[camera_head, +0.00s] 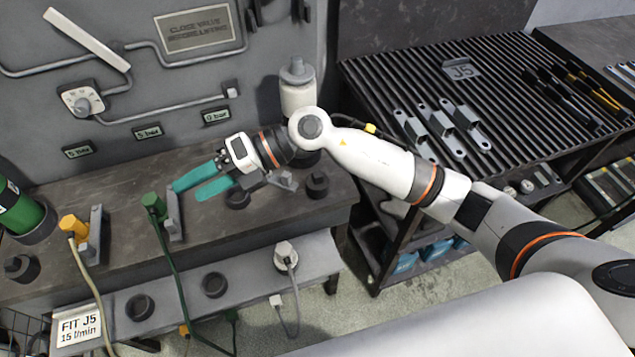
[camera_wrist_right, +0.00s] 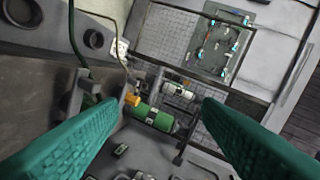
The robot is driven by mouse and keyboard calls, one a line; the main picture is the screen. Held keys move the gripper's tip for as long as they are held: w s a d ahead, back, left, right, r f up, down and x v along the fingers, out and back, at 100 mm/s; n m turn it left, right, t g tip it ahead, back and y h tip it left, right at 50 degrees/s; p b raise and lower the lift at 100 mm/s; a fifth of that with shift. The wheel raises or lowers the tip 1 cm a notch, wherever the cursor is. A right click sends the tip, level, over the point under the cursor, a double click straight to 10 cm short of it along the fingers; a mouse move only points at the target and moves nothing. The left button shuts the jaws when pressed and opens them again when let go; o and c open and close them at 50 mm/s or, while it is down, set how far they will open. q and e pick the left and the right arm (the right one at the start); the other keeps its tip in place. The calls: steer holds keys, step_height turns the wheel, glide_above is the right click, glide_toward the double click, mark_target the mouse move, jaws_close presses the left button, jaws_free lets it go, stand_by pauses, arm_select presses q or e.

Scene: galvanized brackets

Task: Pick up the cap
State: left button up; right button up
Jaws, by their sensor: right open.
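Several black round caps or rings are in the head view; I cannot tell which is the task's cap. One knobbed black cap (camera_head: 317,185) stands on the bench right of my right gripper (camera_head: 186,190). A black ring (camera_head: 237,198) lies just below the gripper. Another knobbed black cap (camera_head: 20,268) is at the far left. Two rings (camera_head: 139,307) (camera_head: 214,285) lie on the lower shelf. My right gripper is open and empty, its teal fingers close to a green connector (camera_head: 153,205) on a grey bracket. Its fingers also frame the wrist view (camera_wrist_right: 158,108). My left gripper is not in view.
An orange connector (camera_head: 74,228) with a pale hose stands on the left bench, near a green cylinder (camera_head: 22,212). A white canister (camera_head: 297,92) stands behind my right wrist. A ribbed rack (camera_head: 400,75) with brackets is at right. A gauge panel (camera_head: 130,85) rises behind.

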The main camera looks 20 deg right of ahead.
steer(key=w+d+f+n+h, duration=0.1)
steer(key=w+d+f+h, duration=0.1)
steer(key=d+f+h, duration=0.25)
steer(key=t+h, duration=0.1)
steer(key=h, duration=0.9)
glide_above(316, 173)
steer(key=shift+w+f, duration=0.15)
steer(key=shift+f, duration=0.5)
step_height(316, 173, down, 5)
steer(key=shift+f+p, duration=0.1)
steer(key=shift+p, duration=0.45)
steer(key=shift+f, duration=0.65)
steer(key=f, duration=0.1)
steer(key=f+p, duration=0.1)
steer(key=f, duration=0.2)
steer(key=shift+s+f+p, duration=0.1)
steer(key=shift+s+p, duration=0.2)
steer(key=shift+p, duration=0.05)
steer(key=shift+f, duration=0.5)
steer(key=c, duration=0.7)
